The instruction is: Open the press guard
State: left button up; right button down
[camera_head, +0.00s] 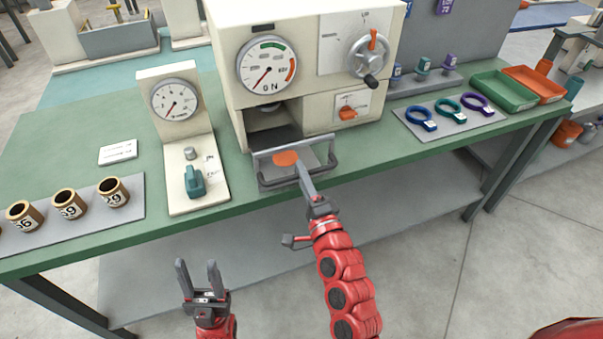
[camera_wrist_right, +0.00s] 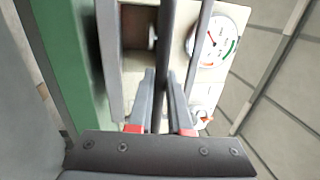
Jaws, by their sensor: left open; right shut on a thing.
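The press (camera_head: 315,75) is a cream machine on the green bench. Its guard (camera_head: 267,168) is a grey-framed clear panel with an orange patch, low at the press front. The panel sits forward of and below the dark press opening, and a dark bar handle runs across its front. My right gripper (camera_head: 301,172) is shut on this handle. In the right wrist view the handle bar (camera_wrist_right: 166,45) passes between the fingers (camera_wrist_right: 163,100). My left gripper (camera_head: 199,275) is open and empty, low in front of the bench.
A smaller gauge stand (camera_head: 170,140) with a teal part is left of the press. Coloured rings (camera_head: 448,107) and green and orange trays (camera_head: 503,92) are at right. The floor ahead is clear.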

jog(key=c, duration=0.8)
grip_release()
jog(key=shift+c, duration=0.2)
jog(key=v, duration=1.7)
jog(key=shift+s, duration=0.15)
